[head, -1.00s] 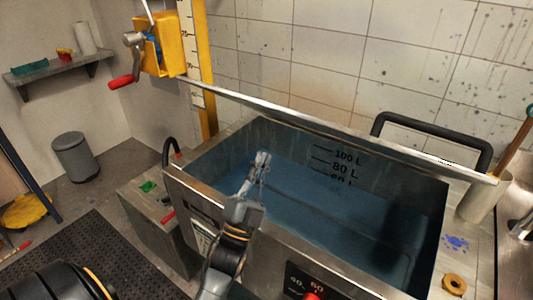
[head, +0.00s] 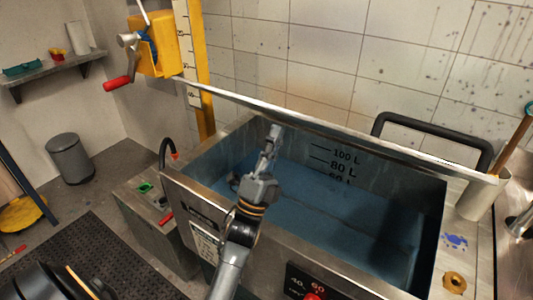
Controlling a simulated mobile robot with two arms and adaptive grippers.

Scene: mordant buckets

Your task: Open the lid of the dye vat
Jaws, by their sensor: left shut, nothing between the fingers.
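The dye vat (head: 225,216) is a steel tub with blue liquid inside and litre marks on its back inner wall. Its lid (head: 330,133) stands raised at the back, seen nearly edge-on, with a black bar handle (head: 432,125) behind it. The vat's mouth is uncovered. My left gripper (head: 275,132) is shut and empty. It reaches over the vat's front rim, and its tips appear near the underside of the lid's edge; I cannot tell whether they touch. My right gripper is not in view.
A yellow winch box (head: 157,47) with a red-handled crank hangs at the upper left beside a yellow ruled post. A grey bin (head: 70,158) stands on the floor at left. A beige pot (head: 483,196) and a brass ring (head: 454,282) are on the right counter.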

